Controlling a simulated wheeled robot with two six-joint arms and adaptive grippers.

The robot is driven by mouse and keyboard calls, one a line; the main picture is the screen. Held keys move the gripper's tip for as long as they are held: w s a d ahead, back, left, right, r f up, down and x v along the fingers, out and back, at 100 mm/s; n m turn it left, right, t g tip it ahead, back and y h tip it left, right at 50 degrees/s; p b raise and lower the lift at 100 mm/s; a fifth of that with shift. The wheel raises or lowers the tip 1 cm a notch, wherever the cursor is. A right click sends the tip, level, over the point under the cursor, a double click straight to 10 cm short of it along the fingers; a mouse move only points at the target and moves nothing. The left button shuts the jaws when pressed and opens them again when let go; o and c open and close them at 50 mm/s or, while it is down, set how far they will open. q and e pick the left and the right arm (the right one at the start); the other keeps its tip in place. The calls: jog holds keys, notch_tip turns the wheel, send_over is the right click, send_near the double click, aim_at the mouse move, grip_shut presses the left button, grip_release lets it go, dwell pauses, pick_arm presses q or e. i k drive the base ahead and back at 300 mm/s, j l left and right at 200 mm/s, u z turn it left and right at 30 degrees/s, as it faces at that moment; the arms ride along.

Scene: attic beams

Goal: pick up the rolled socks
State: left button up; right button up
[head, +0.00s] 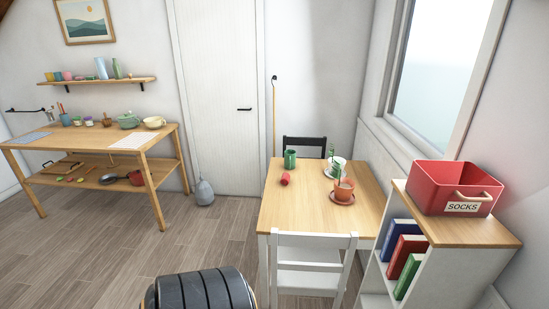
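A small red rolled bundle (285,179), which looks like the rolled socks, lies on the wooden table (290,215) near its left side, in front of a green cup. It is too small in the head view to make out fabric detail. A red box (430,186) labelled SOCKS, with a rope handle, stands on top of the low shelf at the right. The inside of the box is mostly hidden. Neither of my grippers is in view.
The table also holds a green cup (290,159) and potted plants on saucers (344,190). A white chair (310,262) stands at its near side, a black chair (304,145) behind. A bookshelf (470,231) stands at right. Floor at left is clear before the workbench (92,149).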

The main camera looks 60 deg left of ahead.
aim_at(286, 177)
jog(key=u, duration=0.4)
jog(key=j+u, duration=0.1)
jog(key=u, duration=0.3)
jog(key=i+u, duration=0.1)
jog(key=u, duration=0.7)
jog(key=i+u, duration=0.1)
jog(key=u, duration=0.3)
jog(key=i+j+z, duration=0.15)
jog(key=z, duration=0.2)
jog(key=i+j+z, duration=0.15)
jog(key=j+z, duration=0.25)
jog(key=l, duration=0.15)
